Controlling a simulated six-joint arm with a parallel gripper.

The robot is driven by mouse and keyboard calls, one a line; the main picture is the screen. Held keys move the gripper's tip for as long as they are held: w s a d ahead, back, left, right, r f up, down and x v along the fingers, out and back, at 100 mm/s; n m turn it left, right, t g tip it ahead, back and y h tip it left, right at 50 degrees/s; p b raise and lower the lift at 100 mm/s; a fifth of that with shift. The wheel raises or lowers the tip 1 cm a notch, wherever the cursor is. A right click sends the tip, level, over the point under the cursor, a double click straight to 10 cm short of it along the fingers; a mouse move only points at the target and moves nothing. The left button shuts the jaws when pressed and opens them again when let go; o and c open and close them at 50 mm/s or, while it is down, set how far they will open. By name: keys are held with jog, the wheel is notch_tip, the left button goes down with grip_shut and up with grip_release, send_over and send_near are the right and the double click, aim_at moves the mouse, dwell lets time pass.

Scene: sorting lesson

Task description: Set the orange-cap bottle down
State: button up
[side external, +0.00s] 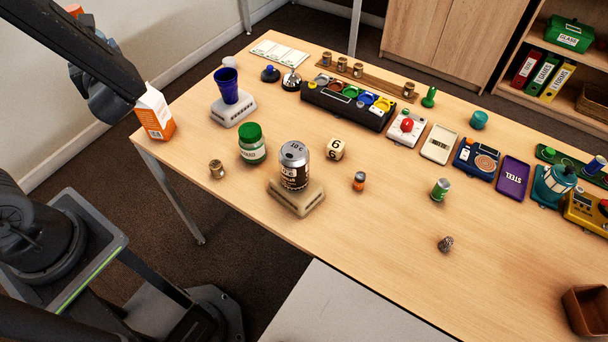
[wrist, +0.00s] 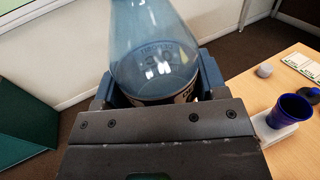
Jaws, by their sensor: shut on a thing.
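In the wrist view, my gripper (wrist: 158,88) is shut on a clear bluish bottle (wrist: 150,35). The bottle tapers toward the top of the picture, and its cap is outside this view. A dark label with pale letters shows partly behind the jaws. I cannot tell how the bottle stands relative to the table. In the side view my arm hangs at the upper left, beyond the table's left end, and the jaws cannot be made out there. The table (side external: 350,235) shows at the right edge of the wrist view.
On the table stand an orange-and-white carton (side external: 155,115), a blue cup (side external: 228,84) on a grey block, a green-lidded jar (side external: 252,142), and a dark can (side external: 294,165) on a beige block. Trays and devices line the back. The front middle is mostly clear.

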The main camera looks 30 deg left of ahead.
jog(key=shift+r, duration=0.55)
jog(key=w+d+m+t+h, duration=0.5)
jog(key=w+d+h, duration=0.3)
jog(key=d, duration=0.5)
jog(key=w+d+m+t+h, duration=0.55)
jog(key=w+d, duration=0.45)
jog(key=d, duration=0.3)
jog(key=s+d+m+g+h, duration=0.25)
jog(key=d+m+h, duration=0.35)
jog(key=d, duration=1.1)
jog(key=s+d+m+g+h, duration=0.2)
jog(key=s+d+m+h, duration=0.5)
jog(key=d, duration=1.1)
jog(key=w+f+n+h, duration=0.1)
jog(key=w+f+n, duration=0.1)
jog(key=f, duration=2)
jog(key=shift+w+a, duration=0.25)
jog(key=shift+w, duration=0.4)
jog(key=shift+f+n+h, duration=0.25)
jog(key=shift+f, duration=0.05)
